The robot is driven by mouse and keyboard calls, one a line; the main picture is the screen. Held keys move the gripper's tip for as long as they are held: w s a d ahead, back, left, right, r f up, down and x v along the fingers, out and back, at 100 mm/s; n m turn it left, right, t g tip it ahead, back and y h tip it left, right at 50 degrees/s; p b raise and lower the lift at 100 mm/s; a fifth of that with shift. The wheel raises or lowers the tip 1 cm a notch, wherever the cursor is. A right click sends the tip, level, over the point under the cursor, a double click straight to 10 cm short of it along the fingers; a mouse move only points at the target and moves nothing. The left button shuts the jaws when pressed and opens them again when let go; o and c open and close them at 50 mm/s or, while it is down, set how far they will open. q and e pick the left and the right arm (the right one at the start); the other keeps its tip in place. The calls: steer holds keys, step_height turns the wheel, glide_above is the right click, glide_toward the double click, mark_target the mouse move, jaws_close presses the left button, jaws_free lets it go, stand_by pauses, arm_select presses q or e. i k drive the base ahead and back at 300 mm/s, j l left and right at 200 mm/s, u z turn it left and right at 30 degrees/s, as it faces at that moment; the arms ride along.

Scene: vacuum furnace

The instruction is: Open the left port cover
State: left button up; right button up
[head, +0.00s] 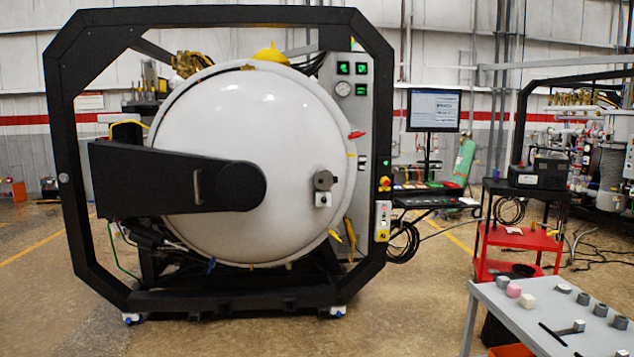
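The vacuum furnace has a large round white door (255,130), shut, inside a black octagonal frame (366,28). A black hinge arm (150,180) with a small metal handle (197,187) reaches across the door from the left and ends in a round black hub. A small round grey cover (323,180) sits on the door's right side, above a small white fitting (323,200); it looks closed. I cannot tell which part is the left port cover. Neither of my grippers is in view.
A grey panel (351,110) with green displays and a gauge stands right of the door. A monitor (433,110) is beyond it. A grey table (520,315) with several small parts is at the front right, near a red cart (520,238). The floor before the furnace is clear.

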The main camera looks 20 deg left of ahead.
mark_target(325, 180)
steer(key=u, duration=0.55)
steer(key=i+z, duration=0.25)
steer(key=i, duration=0.75)
